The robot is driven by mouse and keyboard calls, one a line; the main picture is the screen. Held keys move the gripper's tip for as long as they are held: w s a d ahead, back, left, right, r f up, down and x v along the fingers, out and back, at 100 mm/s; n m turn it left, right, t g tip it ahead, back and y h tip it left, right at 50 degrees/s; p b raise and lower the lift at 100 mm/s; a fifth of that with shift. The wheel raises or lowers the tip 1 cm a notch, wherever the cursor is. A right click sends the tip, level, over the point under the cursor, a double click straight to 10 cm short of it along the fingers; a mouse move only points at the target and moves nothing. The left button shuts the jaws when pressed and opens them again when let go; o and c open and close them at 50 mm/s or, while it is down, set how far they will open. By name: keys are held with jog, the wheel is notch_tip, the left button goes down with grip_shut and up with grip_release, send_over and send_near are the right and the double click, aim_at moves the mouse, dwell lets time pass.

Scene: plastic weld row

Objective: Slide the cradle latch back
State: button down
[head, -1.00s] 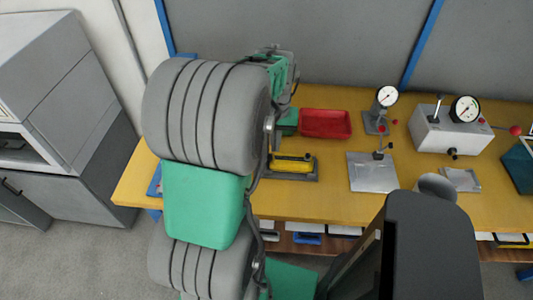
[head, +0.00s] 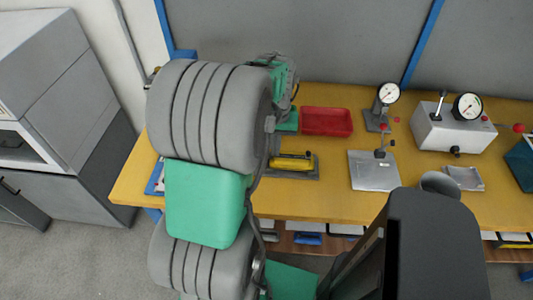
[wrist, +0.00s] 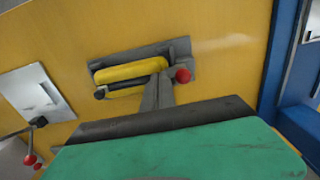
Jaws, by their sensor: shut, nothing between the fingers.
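The cradle (wrist: 180,50) is a dark grey plate with raised ends on the yellow bench top. A yellow bar-shaped piece (wrist: 130,71) with a dark end lies in it. A red ball knob (wrist: 183,75) shows at the cradle's right end in the wrist view; it looks like the latch knob. My gripper (wrist: 160,80) is shut and empty, its fingertips just left of the knob; I cannot tell whether they touch it. In the head view the cradle (head: 316,166) is partly hidden by my arm, and the knob and fingertips are not visible.
A red tray (head: 326,122) sits behind the cradle. To the right are a metal plate (head: 374,172), a dial gauge stand (head: 388,95) and a grey gauge box (head: 450,130). Bare bench (head: 330,205) lies in front of the cradle.

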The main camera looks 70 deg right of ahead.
jog(key=shift+f, duration=0.45)
jog(key=shift+w, duration=0.1)
jog(key=shift+w+a, duration=0.2)
jog(key=shift+w, duration=0.75)
jog(key=shift+s, duration=0.1)
